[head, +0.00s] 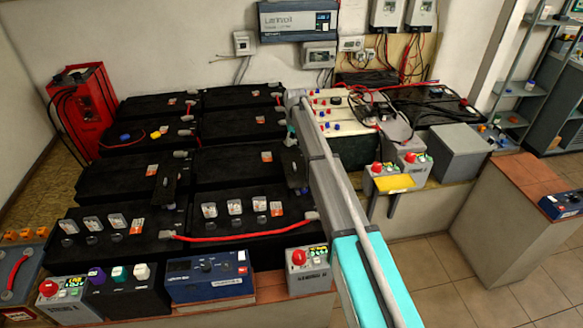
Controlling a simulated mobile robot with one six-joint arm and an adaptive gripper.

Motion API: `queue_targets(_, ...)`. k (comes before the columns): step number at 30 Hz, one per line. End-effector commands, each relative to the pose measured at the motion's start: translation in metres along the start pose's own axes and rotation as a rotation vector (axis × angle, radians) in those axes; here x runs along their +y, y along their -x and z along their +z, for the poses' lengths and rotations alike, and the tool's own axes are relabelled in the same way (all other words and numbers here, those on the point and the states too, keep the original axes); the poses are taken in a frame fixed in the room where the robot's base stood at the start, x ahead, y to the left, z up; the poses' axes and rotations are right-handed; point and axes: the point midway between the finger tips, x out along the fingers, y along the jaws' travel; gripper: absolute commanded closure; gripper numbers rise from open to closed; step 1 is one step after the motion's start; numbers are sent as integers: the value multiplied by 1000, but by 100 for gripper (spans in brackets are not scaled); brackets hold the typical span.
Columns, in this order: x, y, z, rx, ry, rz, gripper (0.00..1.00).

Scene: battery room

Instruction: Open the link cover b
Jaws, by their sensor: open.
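My arm reaches from the bottom right up and away over the battery bank. My gripper (291,138) is small and dark below the arm's far end, at the right edge of the bank; it is open, and its fingers are partly hidden by the arm. A dark narrow cover (169,184) lies between the batteries of the two middle rows at left. A similar dark piece (297,176) is beside my arm, below the gripper, and partly hidden. I cannot read labels, so I cannot tell which is link cover b. I see no contact between gripper and cover.
Black batteries (237,164) fill the bench in rows, with a red cable (238,235) across the front row. A blue instrument (209,277) and grey boxes with red knobs stand along the front. A red cabinet (84,105) is at left. Floor (450,270) is clear at right.

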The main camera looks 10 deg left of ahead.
Motion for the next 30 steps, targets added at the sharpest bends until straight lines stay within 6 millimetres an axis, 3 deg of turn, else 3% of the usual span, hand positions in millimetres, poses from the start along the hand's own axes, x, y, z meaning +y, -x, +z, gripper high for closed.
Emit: queue_targets(30, 1, -83, 0, 0, -1, 0, 50)
